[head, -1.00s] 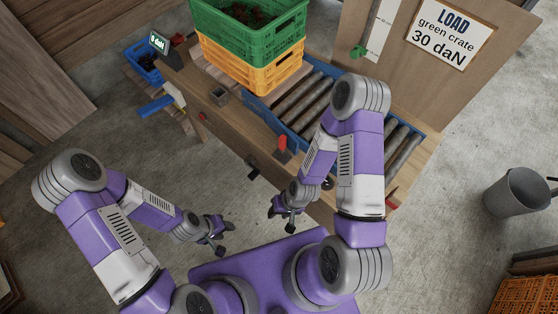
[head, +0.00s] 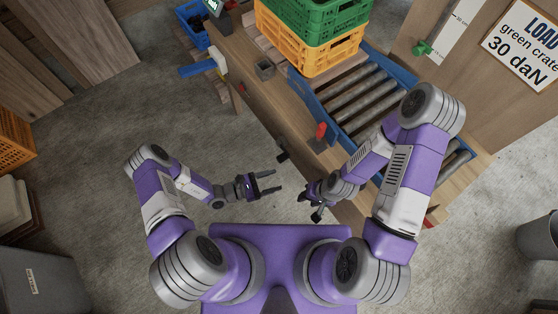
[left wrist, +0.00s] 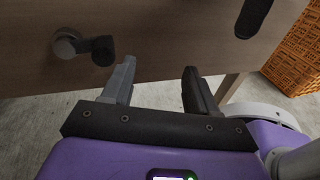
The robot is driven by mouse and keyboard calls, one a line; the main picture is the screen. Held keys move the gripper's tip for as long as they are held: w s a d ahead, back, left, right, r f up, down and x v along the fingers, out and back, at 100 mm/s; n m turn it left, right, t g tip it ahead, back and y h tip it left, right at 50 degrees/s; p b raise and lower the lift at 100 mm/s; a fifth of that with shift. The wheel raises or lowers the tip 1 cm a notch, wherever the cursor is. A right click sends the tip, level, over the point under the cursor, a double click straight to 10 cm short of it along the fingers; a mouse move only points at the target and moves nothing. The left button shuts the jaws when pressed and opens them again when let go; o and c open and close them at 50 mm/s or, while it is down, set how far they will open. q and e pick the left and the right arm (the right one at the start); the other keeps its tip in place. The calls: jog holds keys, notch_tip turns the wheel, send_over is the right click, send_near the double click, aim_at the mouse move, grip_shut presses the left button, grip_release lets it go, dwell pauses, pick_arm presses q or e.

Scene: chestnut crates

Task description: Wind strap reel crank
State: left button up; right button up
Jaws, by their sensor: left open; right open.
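The crank (head: 283,150) shows as a small dark piece on the bench's front face. In the left wrist view, a grey round hub with a black handle (left wrist: 103,50) sits on the wooden face, left of my fingers. My left gripper (head: 277,182) is open and empty, pointing right toward the bench, apart from the crank and below it in the head view. Its two fingers (left wrist: 158,76) frame bare wood. My right gripper (head: 312,205) is open beside the bench front, partly hidden by its own wrist. The strap is not clearly visible.
A green crate (head: 325,18) is stacked on a yellow crate (head: 322,57) on the bench beside rollers (head: 360,95). A red-handled lever (head: 320,131) stands near the front edge. A sign (head: 530,45) reads "green crate 30 daN".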

aim_at(279, 160)
pick_arm(q)
jog(key=w+a+f+n+t+y, duration=0.1)
jog(key=w+a+n+t, duration=0.2)
jog(key=w+n+t, duration=0.15)
jog(key=shift+m+t, duration=0.25)
jog(key=shift+m, duration=0.2)
jog(key=x, duration=0.2)
jog(key=b+x, duration=0.1)
jog(key=x, duration=0.2)
jog(key=b+x, duration=0.1)
jog(key=x, duration=0.1)
jog(key=shift+w+f, duration=0.25)
grip_shut()
